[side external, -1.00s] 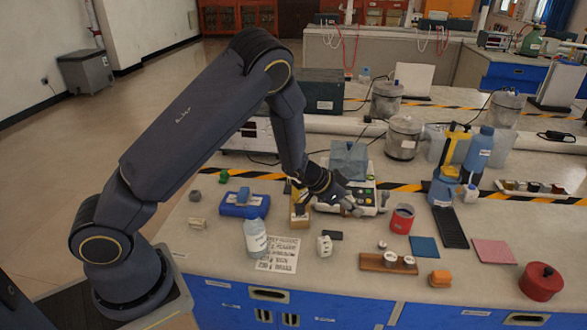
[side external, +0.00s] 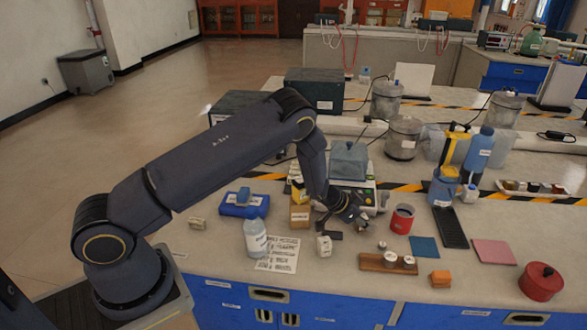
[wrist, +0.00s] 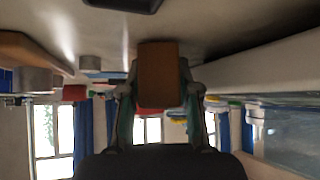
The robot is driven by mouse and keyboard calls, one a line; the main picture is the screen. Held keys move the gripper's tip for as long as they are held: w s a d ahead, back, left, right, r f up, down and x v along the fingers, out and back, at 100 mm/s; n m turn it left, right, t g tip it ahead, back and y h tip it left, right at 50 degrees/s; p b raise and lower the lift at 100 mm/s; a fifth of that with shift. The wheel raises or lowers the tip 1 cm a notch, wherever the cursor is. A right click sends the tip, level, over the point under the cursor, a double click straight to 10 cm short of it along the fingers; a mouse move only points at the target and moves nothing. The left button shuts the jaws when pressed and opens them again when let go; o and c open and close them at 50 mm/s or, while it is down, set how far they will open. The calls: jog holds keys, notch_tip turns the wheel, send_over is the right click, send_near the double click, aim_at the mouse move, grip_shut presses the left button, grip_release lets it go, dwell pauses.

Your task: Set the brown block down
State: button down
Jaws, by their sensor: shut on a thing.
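The brown block (wrist: 158,75) is upright between the two fingers of my gripper (wrist: 160,95) in the wrist view, which appears upside down. The gripper is shut on it, with a finger against each side. In the side view my gripper (side external: 357,213) is low over the bench, just left of the red cup and in front of the white device with the clear cover. The block cannot be made out there. I cannot tell whether it touches the bench.
A red cup (side external: 402,218) stands close on the right. A wooden holder (side external: 378,262) with small jars lies in front. A tan box (side external: 300,214), white bottle (side external: 255,238) and small white item (side external: 324,246) stand left. A blue pad (side external: 424,247) lies right.

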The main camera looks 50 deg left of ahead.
jog(key=shift+f, duration=0.1)
jog(key=c, duration=1.1)
grip_release()
